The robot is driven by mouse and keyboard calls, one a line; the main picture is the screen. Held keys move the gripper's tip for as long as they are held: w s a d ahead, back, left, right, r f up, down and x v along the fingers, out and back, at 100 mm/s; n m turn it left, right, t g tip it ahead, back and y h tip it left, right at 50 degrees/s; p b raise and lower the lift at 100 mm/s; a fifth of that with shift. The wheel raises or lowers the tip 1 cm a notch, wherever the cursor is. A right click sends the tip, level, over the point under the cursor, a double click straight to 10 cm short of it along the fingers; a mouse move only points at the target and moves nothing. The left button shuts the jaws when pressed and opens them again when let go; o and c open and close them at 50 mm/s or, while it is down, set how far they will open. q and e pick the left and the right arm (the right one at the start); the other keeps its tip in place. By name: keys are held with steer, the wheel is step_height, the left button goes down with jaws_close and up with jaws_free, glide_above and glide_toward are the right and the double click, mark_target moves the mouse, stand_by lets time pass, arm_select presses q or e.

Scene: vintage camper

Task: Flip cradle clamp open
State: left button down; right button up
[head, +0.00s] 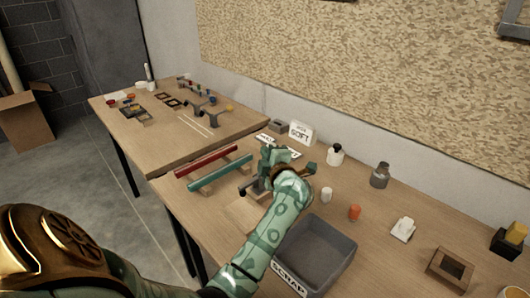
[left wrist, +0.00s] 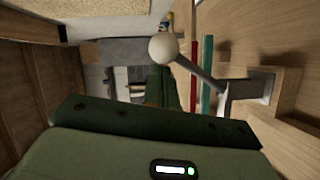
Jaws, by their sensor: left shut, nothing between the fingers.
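The cradle clamp shows in the left wrist view as a pale ball knob (left wrist: 163,49) on a dark grey lever (left wrist: 205,78) running down to a grey bracket (left wrist: 246,90) on wood. In the head view, its dark metal part (head: 250,187) is partly covered by my arm. My left gripper (head: 273,160) is at the clamp, shut with nothing held. In the left wrist view its green fingers (left wrist: 164,86) are together, just below the knob in the picture. I cannot tell whether they touch the knob or lever.
A red bar (head: 208,160) and green bar (head: 219,172) lie left of the clamp. The grey scrap bin (head: 345,243) stands to its right, near the table edge. A white cup (head: 326,194), an orange cup (head: 354,212) and bottles stand behind the bin. A second table (head: 160,150) holds small parts.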

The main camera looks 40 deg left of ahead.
arm_select(q)
steer(key=w+f+m+g+h+p, duration=0.1)
steer(key=w+f+m+g+p, duration=0.2)
steer(key=w+f+m+p, duration=0.1)
steer(key=shift+w+d+f+m+g+h+p, duration=0.35)
steer(key=shift+w+m+p, duration=0.4)
steer(key=shift+w+m, duration=0.4)
stand_by(0.6)
